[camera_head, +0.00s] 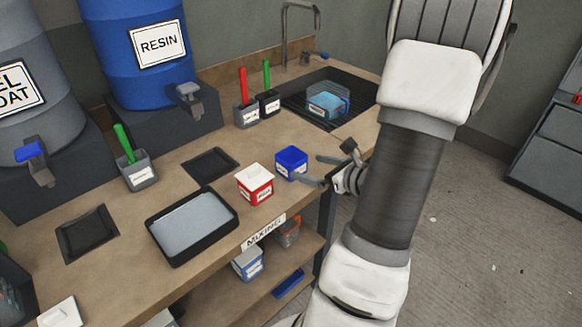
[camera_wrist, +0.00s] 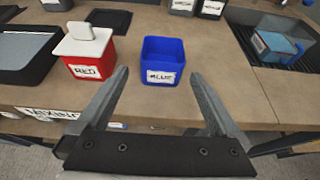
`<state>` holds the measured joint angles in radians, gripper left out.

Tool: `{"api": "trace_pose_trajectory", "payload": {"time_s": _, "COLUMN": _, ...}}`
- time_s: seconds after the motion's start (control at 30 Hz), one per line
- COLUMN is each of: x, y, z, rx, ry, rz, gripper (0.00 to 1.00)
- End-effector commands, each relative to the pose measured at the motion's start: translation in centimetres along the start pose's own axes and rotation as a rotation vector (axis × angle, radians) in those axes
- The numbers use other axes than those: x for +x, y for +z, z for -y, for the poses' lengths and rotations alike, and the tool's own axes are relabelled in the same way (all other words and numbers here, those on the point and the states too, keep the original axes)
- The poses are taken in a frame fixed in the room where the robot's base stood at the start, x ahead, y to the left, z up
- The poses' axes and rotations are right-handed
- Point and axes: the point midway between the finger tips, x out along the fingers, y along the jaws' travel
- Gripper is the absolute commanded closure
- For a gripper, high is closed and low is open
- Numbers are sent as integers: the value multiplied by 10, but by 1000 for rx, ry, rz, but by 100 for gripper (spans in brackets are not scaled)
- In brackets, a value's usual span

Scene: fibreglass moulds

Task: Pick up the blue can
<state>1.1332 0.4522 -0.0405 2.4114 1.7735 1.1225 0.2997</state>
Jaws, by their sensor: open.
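The blue can (camera_head: 291,163) is a small square open-topped container with a white label. It stands upright on the wooden bench near its front edge. In the wrist view the blue can (camera_wrist: 163,66) is ahead of my gripper, centred between the fingers and labelled BLUE. My gripper (camera_head: 322,171) is open and empty, just right of the can in the head view. In the wrist view the fingertips of my gripper (camera_wrist: 158,75) reach toward the can's near side, one on each side.
A red can (camera_head: 255,184) with a white lid stands close left of the blue can. A black tray (camera_head: 192,226) lies further left. A sink (camera_head: 345,95) holding a clear container is at the back right. Cups with red and green handles (camera_head: 246,113) stand behind.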

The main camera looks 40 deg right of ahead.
Motion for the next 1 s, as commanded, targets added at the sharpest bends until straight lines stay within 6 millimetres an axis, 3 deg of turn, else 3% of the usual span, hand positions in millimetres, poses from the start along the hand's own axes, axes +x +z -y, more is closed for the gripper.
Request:
{"api": "trace_pose_trajectory", "payload": {"time_s": 0.1, "x": 22, "y": -1, "z": -1, "rx": 0, "ry": 3, "rz": 0, "gripper": 0}}
{"api": "trace_pose_trajectory", "payload": {"time_s": 0.37, "x": 40, "y": 0, "z": 0, "rx": 0, "ry": 2, "rz": 0, "gripper": 0}}
{"api": "trace_pose_trajectory", "payload": {"time_s": 0.63, "x": 79, "y": -1, "z": 3, "rx": -1, "ry": 4, "rz": 0, "gripper": 0}}
{"api": "trace_pose_trajectory", "payload": {"time_s": 0.97, "x": 86, "y": 0, "z": 4, "rx": 0, "ry": 0, "rz": -1, "gripper": 0}}
{"api": "trace_pose_trajectory", "payload": {"time_s": 1.0, "x": 86, "y": 0, "z": 4, "rx": 0, "ry": 0, "rz": -1, "gripper": 5}}
